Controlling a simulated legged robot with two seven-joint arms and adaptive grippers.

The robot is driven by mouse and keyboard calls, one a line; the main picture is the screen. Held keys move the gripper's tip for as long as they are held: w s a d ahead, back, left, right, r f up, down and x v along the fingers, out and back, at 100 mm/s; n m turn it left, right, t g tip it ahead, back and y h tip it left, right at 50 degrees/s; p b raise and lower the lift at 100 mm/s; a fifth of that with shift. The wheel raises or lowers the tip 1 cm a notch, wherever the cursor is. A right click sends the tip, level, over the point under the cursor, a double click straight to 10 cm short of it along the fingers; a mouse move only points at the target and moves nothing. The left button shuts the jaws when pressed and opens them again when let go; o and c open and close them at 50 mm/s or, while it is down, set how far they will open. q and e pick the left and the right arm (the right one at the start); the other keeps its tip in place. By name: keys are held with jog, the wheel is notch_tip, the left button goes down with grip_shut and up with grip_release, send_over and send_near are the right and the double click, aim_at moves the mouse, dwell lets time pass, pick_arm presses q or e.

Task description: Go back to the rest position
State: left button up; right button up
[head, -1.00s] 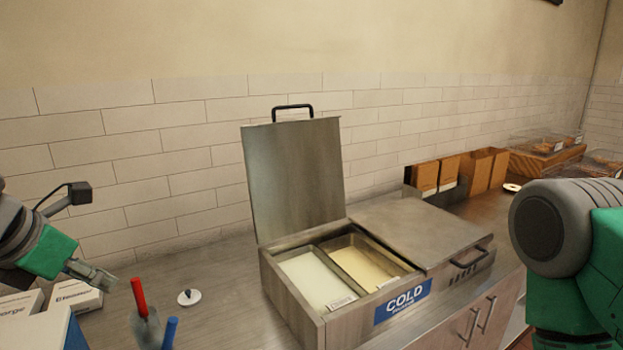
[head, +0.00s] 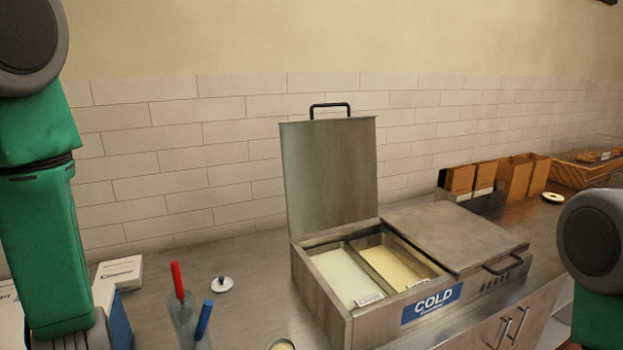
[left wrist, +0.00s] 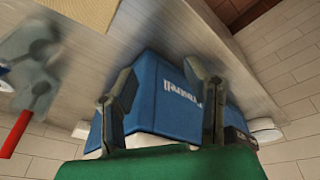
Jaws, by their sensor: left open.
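My left gripper (left wrist: 163,95) is open in the left wrist view, its two dark fingers spread apart. A blue box (left wrist: 165,95) with white lettering shows behind and between the fingers; I cannot tell whether they touch it. In the head view my left arm hangs down along the left edge, and its gripper is below the frame. Only part of my right arm shows at the right edge; the right gripper is out of view.
The cold unit (head: 330,305) stands on the counter with its left lid (head: 330,175) raised. Red-handled (head: 177,280) and blue-handled (head: 203,318) utensils, a small white lid (head: 222,284) and boxes (head: 120,272) are at the left. Brown boxes (head: 515,178) stand at the back right.

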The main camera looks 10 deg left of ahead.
pick_arm(q)
jog(key=s+d+f+m+g+h, duration=0.1)
jog(key=s+d+f+m, duration=0.3)
jog(key=s+f+m, duration=0.4)
jog(key=s+d+f+m+h, duration=0.2)
jog(key=s+d+f+m, duration=0.1)
jog(key=s+f+m, duration=0.45)
jog(key=w+d+f+m+b, duration=0.1)
jog(key=w+f+m+b, duration=0.1)
jog(key=f+b, duration=1.3)
jog(key=shift+w+f+t+b, duration=0.3)
jog(key=shift+w+b, duration=0.3)
jog(key=shift+b, duration=0.3)
jog(key=shift+d, duration=0.1)
jog(key=shift+w, duration=0.1)
